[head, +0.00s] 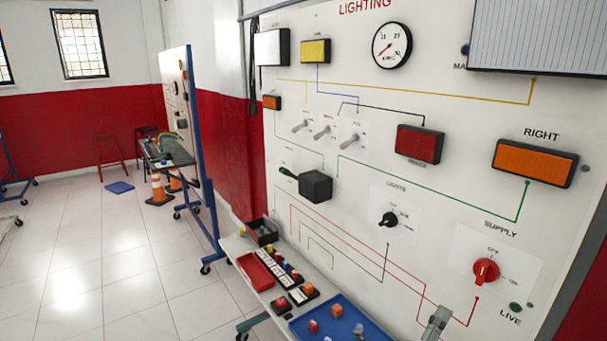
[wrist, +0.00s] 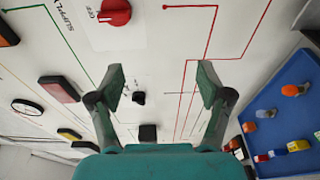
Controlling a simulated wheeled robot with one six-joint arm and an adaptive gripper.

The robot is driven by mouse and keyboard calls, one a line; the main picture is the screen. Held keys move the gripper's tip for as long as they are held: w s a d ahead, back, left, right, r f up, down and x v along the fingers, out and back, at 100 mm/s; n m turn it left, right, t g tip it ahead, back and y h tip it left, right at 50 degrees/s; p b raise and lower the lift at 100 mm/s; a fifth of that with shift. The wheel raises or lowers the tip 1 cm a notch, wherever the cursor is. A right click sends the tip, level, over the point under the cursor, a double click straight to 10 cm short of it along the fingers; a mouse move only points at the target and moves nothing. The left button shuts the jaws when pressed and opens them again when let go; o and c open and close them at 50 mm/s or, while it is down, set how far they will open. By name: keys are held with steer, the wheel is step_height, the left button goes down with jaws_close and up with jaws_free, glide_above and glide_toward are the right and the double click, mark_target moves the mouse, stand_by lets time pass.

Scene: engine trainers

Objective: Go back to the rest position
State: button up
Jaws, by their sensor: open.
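My gripper (wrist: 160,84) is open in the wrist view, with its two dark green fingers spread apart and nothing between the tips. It faces the white lighting panel (wrist: 150,60). A grey part of my gripper (head: 437,322) shows at the bottom edge of the head view, in front of the panel's lower right; most of my arm is out of view. The red supply knob (head: 486,271) is up and to the right of it, and appears at the top of the wrist view (wrist: 115,12). The black lights knob (head: 389,219) also shows between the fingers' outlines (wrist: 139,98).
A narrow shelf (head: 237,246) below the panel holds a red tray (head: 255,271), a blue tray (head: 373,325) and several small coloured parts. A black box (head: 316,186) juts from the panel. Open tiled floor (head: 95,260) lies at left, with orange cones (head: 158,190) farther back.

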steer(key=s+a+f+t+y, duration=0.1)
steer(key=s+a+f+y, duration=0.3)
steer(key=s+f, duration=0.5)
steer(key=s+a+f+t+y, duration=0.1)
steer(key=s+f+y, duration=0.55)
steer(key=f, duration=0.45)
steer(key=s+a+r+m+y, duration=0.1)
steer(key=s+m, duration=0.3)
steer(key=s, duration=0.7)
steer(key=s+a+r+m+y, duration=0.1)
steer(key=s+m, duration=0.4)
steer(key=s, duration=0.7)
steer(key=shift+s+r, duration=0.3)
steer(key=shift+r, duration=0.4)
